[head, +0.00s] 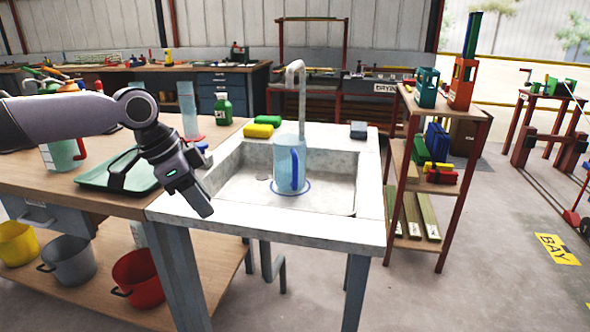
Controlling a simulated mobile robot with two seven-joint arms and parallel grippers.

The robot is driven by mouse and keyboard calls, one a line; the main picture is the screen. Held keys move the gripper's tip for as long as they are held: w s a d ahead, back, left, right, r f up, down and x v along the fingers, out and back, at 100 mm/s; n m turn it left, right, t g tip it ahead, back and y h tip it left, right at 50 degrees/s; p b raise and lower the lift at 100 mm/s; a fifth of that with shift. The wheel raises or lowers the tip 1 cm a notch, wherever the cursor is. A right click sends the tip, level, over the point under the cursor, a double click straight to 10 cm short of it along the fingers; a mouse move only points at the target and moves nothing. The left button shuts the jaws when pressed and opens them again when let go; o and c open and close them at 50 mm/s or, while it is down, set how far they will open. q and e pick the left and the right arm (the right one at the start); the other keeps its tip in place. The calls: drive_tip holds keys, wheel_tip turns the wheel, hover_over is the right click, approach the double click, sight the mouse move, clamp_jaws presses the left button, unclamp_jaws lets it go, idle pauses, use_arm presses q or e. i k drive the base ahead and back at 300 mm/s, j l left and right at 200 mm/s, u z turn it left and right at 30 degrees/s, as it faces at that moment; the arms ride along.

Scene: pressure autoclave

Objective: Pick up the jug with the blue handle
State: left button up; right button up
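The jug with the blue handle (284,160) is a pale blue, see-through vessel standing upright in the sink (235,188), under the tap. Its blue handle (295,170) faces the viewer, slightly to the right. A blue ring shows around its base. My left gripper (160,188) is to the left of the jug, above the left edge of the sink and the wooden bench. Its two fingers are spread apart with nothing visible between them. It is well clear of the jug. My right gripper is not in view.
The grey tap (301,98) rises behind the jug. Yellow and green sponges (259,130) lie on the sink's back rim. A shelf (447,108) stands to the right. The sink's front rim is clear.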

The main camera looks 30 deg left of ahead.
sight(289, 150)
drive_tip(key=i, duration=0.9)
